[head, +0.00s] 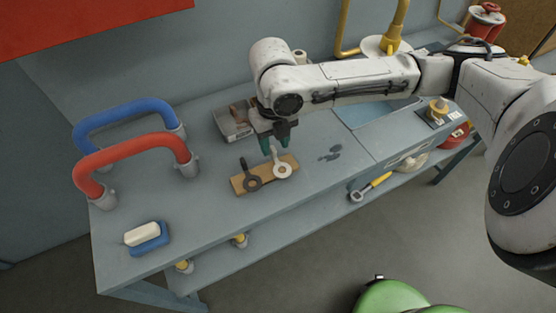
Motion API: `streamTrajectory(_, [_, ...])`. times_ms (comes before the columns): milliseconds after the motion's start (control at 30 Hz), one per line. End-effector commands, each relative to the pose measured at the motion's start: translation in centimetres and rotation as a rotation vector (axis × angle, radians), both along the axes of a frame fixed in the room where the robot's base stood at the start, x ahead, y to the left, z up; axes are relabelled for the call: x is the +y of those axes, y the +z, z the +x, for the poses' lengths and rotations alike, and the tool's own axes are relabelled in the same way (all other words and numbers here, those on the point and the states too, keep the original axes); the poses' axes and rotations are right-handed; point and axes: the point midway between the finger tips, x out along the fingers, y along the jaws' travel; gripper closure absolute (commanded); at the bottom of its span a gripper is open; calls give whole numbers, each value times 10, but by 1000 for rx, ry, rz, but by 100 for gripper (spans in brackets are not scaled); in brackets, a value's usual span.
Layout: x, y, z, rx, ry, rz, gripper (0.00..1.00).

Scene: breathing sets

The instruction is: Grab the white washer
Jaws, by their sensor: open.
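The white washer (282,168) is a pale ring with a short tab. It lies on the right part of a small wooden board (238,186) on the grey workbench. A dark washer (252,183) of similar shape lies on the board to its left. My gripper (276,146) has green fingertips and points down just above and behind the white washer, near its tab. It is open and holds nothing that I can see. Whether a fingertip touches the tab cannot be told.
A grey bin (232,122) stands behind the gripper. Red (135,153) and blue (127,108) curved hoses are at the left. A soap-like block on a blue base (150,240) lies front left. Dark marks (330,153) lie right of the board. A yellow-handled tool (376,182) is lower right.

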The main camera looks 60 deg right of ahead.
Motion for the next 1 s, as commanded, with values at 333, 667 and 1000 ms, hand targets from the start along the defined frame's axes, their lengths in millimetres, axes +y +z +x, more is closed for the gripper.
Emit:
streamTrajectory(333, [0, -24, 0, -1, -1, -1, 57])
streamTrajectory(667, [0, -24, 0, -1, 0, -1, 78])
streamTrajectory(1000, [0, -24, 0, -1, 0, -1, 100])
